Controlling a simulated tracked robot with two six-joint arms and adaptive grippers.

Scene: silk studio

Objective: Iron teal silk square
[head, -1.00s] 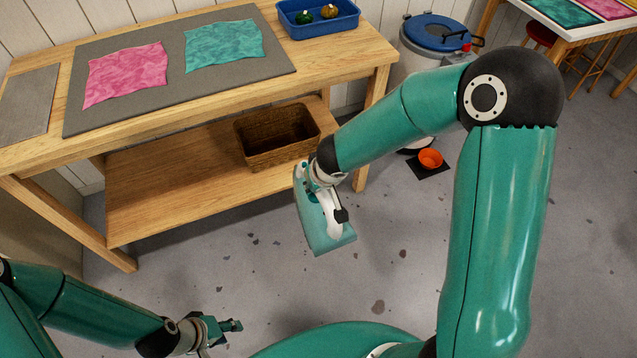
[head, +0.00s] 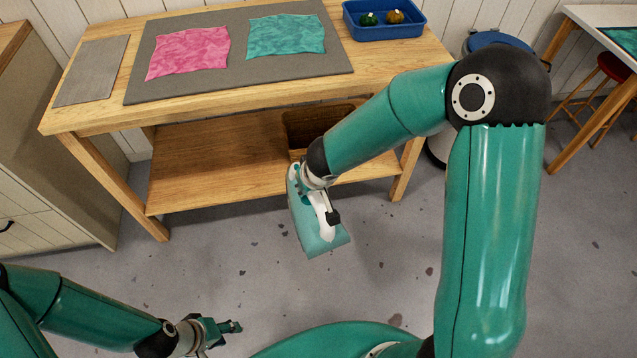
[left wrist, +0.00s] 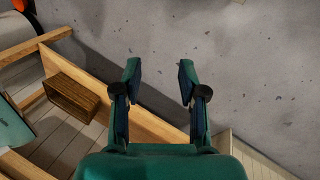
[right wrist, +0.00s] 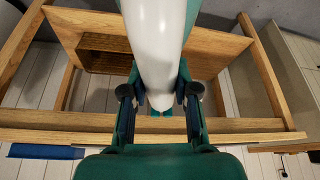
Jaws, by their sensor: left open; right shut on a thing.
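The teal silk square (head: 286,36) lies slightly rumpled on the right part of a grey mat (head: 240,87) on the wooden table. A pink silk square (head: 188,52) lies left of it on the same mat. My right gripper (head: 318,190) is shut on the handle of a teal and white iron (head: 316,238), held in the air in front of the table, clear of the silk. The iron's white part (right wrist: 155,40) shows between the fingers in the right wrist view. My left gripper (head: 228,328) is low at the front left, open and empty; its fingers (left wrist: 160,82) stand apart.
A grey plate (head: 92,70) lies at the table's (head: 270,95) left end. A blue tray (head: 395,30) with a green and an amber item is at the back right. A basket (head: 300,128) stands on the lower shelf, partly behind my arm. A cabinet (head: 50,150) stands left.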

